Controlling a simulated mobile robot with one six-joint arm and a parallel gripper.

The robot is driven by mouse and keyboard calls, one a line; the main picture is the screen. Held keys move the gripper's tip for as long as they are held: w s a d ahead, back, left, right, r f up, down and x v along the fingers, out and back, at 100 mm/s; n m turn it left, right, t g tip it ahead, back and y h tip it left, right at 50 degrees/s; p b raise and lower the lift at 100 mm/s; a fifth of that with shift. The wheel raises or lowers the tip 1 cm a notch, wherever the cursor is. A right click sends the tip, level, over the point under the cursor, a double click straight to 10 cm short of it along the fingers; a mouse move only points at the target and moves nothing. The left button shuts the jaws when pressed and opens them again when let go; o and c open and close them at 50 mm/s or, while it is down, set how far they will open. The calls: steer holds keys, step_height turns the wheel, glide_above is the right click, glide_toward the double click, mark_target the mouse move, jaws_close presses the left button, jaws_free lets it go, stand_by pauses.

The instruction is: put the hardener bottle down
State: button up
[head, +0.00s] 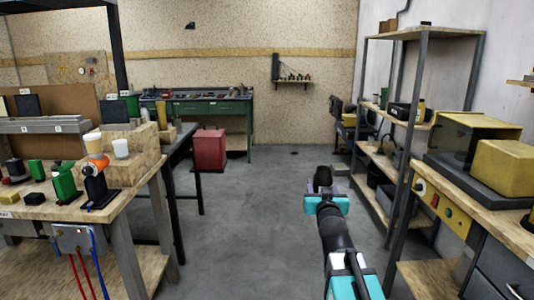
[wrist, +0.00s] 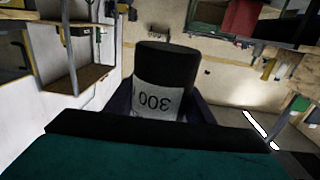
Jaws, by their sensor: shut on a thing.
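My gripper (head: 324,192) is stretched out over the open floor in the head view. It is shut on a dark bottle with a black top, which I take as the hardener bottle (head: 323,176). The bottle's lower part is hidden by my gripper.
A cluttered wooden workbench (head: 135,195) stands on the left. A shelf rack (head: 424,34) and a bench with a yellow machine (head: 470,135) stand on the right. A green bench (head: 215,107) and red box (head: 208,150) are at the back. The grey floor (head: 250,230) between is clear.

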steer(key=shift+d, duration=0.1)
steer(key=s+d+r+m+g+h, duration=0.1)
steer(key=s+d+m+h, duration=0.1)
steer(key=d, duration=1)
steer(key=s+d+r+m+g+h, duration=0.2)
steer(key=d+h, duration=0.3)
steer(key=d, duration=0.7)
steer(key=s+d+r+m+g+h, duration=0.1)
steer(key=s+d+m+h, duration=0.2)
steer(key=d, duration=0.8)
steer(key=shift+s+d+r+m+g+h, duration=0.25)
steer(key=shift+s+d+m+g+h, duration=0.15)
steer(key=shift+m+h, duration=0.15)
steer(key=shift+w+d+f, duration=0.1)
steer(key=shift+w, duration=0.05)
